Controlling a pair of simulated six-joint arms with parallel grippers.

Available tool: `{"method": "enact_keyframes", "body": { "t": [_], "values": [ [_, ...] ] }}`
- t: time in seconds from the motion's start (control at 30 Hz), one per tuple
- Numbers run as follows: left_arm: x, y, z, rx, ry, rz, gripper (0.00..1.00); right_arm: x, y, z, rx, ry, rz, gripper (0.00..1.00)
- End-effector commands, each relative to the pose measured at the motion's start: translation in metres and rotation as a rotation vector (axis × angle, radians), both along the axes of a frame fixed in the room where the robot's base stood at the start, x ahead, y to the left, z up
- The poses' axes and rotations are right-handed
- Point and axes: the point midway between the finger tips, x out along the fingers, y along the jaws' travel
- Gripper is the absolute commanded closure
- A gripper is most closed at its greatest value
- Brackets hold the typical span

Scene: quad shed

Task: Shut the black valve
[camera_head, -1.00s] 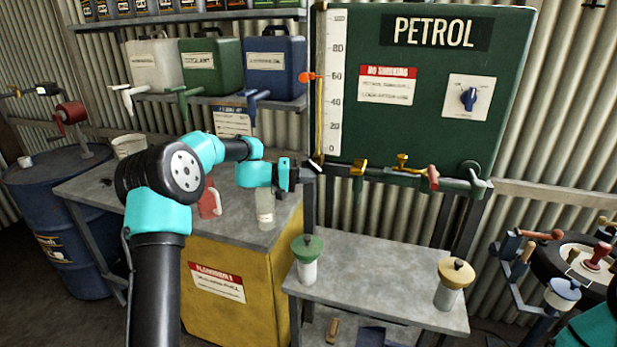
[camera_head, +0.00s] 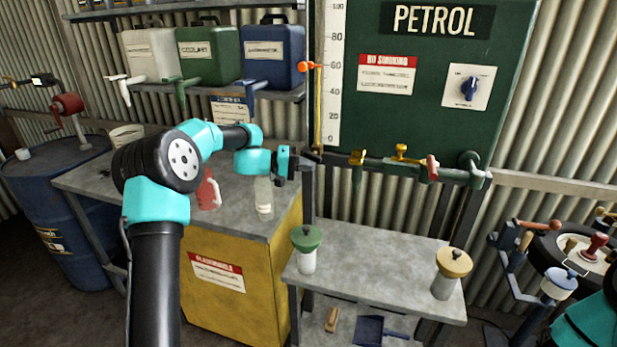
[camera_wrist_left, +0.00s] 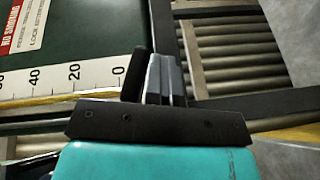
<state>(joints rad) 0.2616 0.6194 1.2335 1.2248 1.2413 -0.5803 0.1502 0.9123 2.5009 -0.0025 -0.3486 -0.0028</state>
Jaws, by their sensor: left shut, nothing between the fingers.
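A small black handle (camera_head: 317,149), which looks like the black valve's, shows beside the foot of the petrol tank's level gauge (camera_head: 331,85). In the left wrist view a black cylinder (camera_wrist_left: 135,75), probably the same handle, stands right beside my left gripper's fingers (camera_wrist_left: 163,78). My left gripper (camera_head: 306,161) is shut and empty at the tank's lower left corner. I cannot tell whether it touches the handle. The valve's body is mostly hidden. Part of my right arm (camera_head: 588,320) shows at the lower right edge, without its gripper.
Yellow (camera_head: 357,157) and red (camera_head: 432,168) valve handles sit on the green pipe under the tank (camera_head: 425,110). An orange pointer (camera_head: 307,66) sticks out by the gauge.

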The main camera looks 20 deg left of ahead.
Motion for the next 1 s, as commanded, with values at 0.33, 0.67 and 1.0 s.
{"method": "enact_keyframes", "body": {
  "t": [0.33,0.67,1.0],
  "values": [
    [-0.020,-0.010,0.038,-0.009,-0.033,-0.002,1.00,0.000,0.000,0.000,0.000,0.000,0.000,0.57],
    [-0.063,-0.028,0.039,-0.008,-0.027,0.000,1.00,0.000,0.000,0.000,0.000,0.000,0.000,0.57],
    [-0.116,-0.050,0.041,-0.006,-0.020,0.003,1.00,0.000,0.000,0.000,0.000,0.000,0.000,0.57]
  ]
}}
